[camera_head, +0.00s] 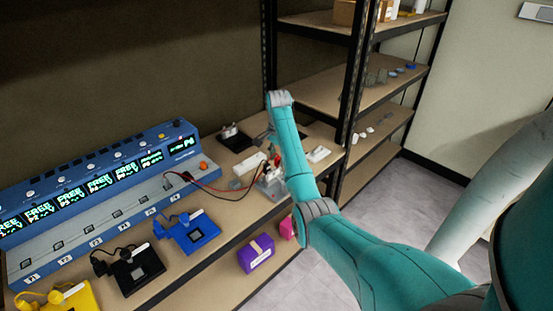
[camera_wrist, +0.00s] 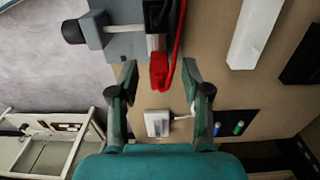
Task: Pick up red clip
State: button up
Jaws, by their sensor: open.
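The red clip (camera_wrist: 159,76) shows in the wrist view at the upper middle, with a red cable looping up from it. It is at the edge of a grey device (camera_wrist: 125,44), beside a black clip (camera_wrist: 156,14). My gripper (camera_wrist: 161,70) is open, with one fingertip on each side of the red clip. I see gaps between the fingers and the clip; I cannot tell the depth. In the head view, my arm partly hides the gripper and clip; the grey device (camera_head: 271,187) stands on the bench with red and black cables running to it.
A blue multi-channel unit (camera_head: 110,190) with lit displays stands left on the bench. Blue (camera_head: 195,236), black (camera_head: 135,270) and yellow (camera_head: 70,298) fixtures stand before it. A white bar (camera_wrist: 255,34) lies right of the clip in the wrist view. Shelving (camera_head: 355,100) stands behind.

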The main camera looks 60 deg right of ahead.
jog(key=shift+f, duration=0.4)
grip_shut()
jog(key=shift+r, duration=0.1)
